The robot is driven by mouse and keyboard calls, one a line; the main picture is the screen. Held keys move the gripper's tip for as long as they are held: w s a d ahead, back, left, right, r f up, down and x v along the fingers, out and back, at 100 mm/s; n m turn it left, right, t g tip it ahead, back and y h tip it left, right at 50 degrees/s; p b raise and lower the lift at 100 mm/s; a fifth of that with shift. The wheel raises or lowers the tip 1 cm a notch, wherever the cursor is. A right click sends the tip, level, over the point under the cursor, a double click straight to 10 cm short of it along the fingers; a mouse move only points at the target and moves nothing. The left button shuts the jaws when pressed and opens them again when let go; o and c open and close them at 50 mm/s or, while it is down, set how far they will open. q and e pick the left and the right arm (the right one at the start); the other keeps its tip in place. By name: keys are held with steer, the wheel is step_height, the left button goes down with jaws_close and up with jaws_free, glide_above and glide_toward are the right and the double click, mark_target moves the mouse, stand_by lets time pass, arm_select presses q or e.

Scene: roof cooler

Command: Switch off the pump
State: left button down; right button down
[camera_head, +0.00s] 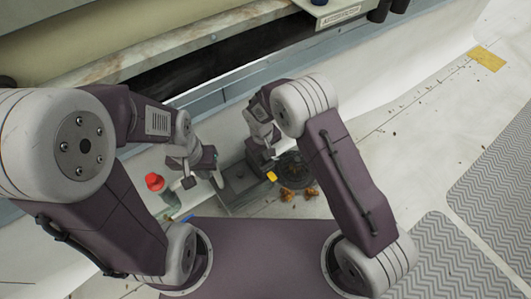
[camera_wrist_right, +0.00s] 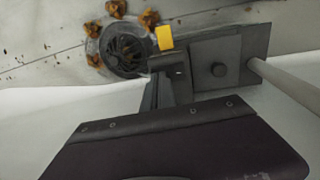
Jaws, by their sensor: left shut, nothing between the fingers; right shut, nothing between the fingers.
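A flat grey metal box (camera_head: 236,186), which may be the pump housing, sits low on the floor between my arms. My left gripper (camera_head: 203,180) is shut and empty, left of the box.
A round dark drain grate (camera_wrist_right: 124,48) with orange-brown leaves (camera_wrist_right: 149,18) lies beside the box. A pale pipe (camera_wrist_right: 288,86) meets the box's other end. A red-capped bottle (camera_head: 160,188) stands left. A ledge (camera_head: 190,45) runs behind; grey mats (camera_head: 455,250) lie right.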

stand_by(0.3)
steer(key=shift+d+f+p, duration=0.1)
steer(key=shift+p, duration=0.3)
steer(key=shift+f, duration=0.1)
steer(key=shift+s+a+r+p, duration=0.3)
steer(key=shift+s+a, duration=0.1)
steer(key=shift+a, duration=0.3)
steer(key=shift+f, duration=0.1)
steer(key=r+p, duration=0.3)
steer(key=r, duration=0.1)
steer(key=r+p, duration=0.1)
steer(key=p, duration=0.1)
steer(key=shift+w+d+r+p, duration=0.2)
steer(key=shift+d+r+p, duration=0.05)
steer(key=shift+r+p, duration=0.15)
step_height(320, 180, up, 8)
steer(key=d+p, duration=0.1)
steer(key=p, duration=0.3)
steer(key=shift+w, duration=0.3)
